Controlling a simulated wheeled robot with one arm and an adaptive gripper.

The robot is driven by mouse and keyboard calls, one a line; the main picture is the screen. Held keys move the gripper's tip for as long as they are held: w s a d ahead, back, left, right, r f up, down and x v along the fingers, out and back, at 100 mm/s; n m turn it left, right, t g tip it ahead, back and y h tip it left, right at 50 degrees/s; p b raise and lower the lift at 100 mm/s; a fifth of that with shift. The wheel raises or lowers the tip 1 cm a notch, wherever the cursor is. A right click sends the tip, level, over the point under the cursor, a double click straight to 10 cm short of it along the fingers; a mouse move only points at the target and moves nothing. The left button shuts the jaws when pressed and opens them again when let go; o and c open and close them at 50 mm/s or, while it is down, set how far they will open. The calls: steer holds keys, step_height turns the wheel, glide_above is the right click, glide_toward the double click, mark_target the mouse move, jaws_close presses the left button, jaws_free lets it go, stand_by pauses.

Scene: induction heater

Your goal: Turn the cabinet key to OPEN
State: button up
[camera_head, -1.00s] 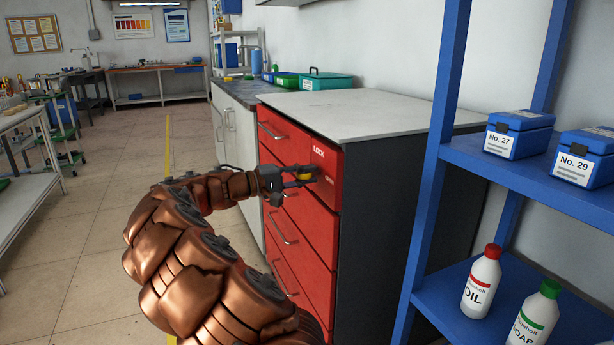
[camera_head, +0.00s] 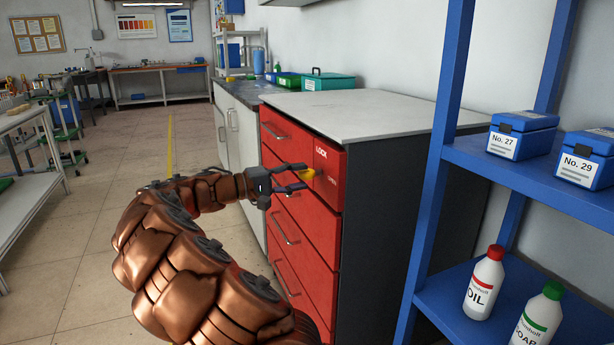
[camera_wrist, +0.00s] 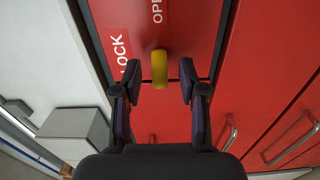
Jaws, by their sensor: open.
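My gripper (camera_head: 298,178) is open in front of the key. In the wrist view its fingertips (camera_wrist: 160,75) are on either side of the key, with clear gaps and no contact visible.
A blue shelf (camera_head: 465,155) with boxes and bottles stands close on the right. Drawer handles (camera_head: 283,229) protrude below the key. The floor (camera_head: 75,240) left of the cabinet is clear. A grey worktop (camera_head: 375,115) covers the cabinet.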

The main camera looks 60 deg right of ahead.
steer(key=v, duration=0.8)
steer(key=shift+w+a, duration=0.25)
steer(key=s+a+r+t+y+p, duration=0.3)
steer(key=s+a+r+y+p, duration=0.35)
steer(key=s+r+p, duration=0.65)
steer(key=s+a+n+t+y+p, duration=0.1)
steer(key=s+a+n+y+p, duration=0.1)
steer(key=s+a+p, duration=0.2)
steer(key=s+a+r+n+t+y+p, duration=0.1)
steer(key=s+a+n+t+y+p, duration=0.1)
steer(key=a+p, duration=0.8)
steer(key=s+a+r+n+t+y+p, duration=0.1)
steer(key=s+a+p, duration=0.5)
steer(key=a, duration=1.1)
steer(key=n+t+y+p, duration=0.1)
steer(key=n+y, duration=0.1)
steer(key=y, duration=0.1)
steer(key=shift+s+a+r+p, duration=0.2)
steer(key=shift+s+a+p, duration=0.05)
steer(key=shift+a+p, duration=0.1)
steer(key=shift+d+y, duration=0.2)
steer(key=shift+y, duration=0.05)
